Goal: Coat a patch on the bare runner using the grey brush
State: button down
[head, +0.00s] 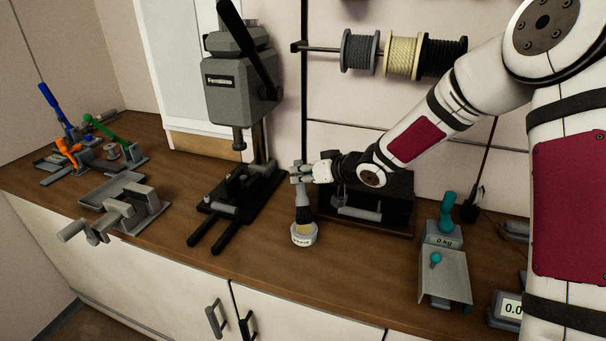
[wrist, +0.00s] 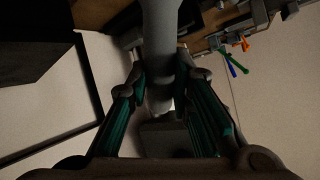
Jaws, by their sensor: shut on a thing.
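My gripper (head: 301,174) is shut on the grey handle of the brush (head: 302,196) and holds it upright, bristles down. In the wrist view the grey handle (wrist: 160,45) stands between the two fingers (wrist: 163,82). The brush's pale bristle end is at the mouth of a small round white-and-grey pot (head: 303,240) on the bench. I cannot tell how deep the bristles reach into it. No piece is clearly recognisable as the bare runner.
On the wooden bench (head: 260,262), a grey press (head: 240,85) stands left of my gripper and a dark box-like fixture (head: 390,190) close behind right. A grey vise (head: 125,205) is farther left. Rope spools (head: 402,54) hang above.

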jog(key=shift+f, duration=0.7)
dwell(1.3)
jog(key=shift+r, duration=0.15)
jog(key=shift+r+p, duration=1.1)
jog(key=shift+r, duration=2.3)
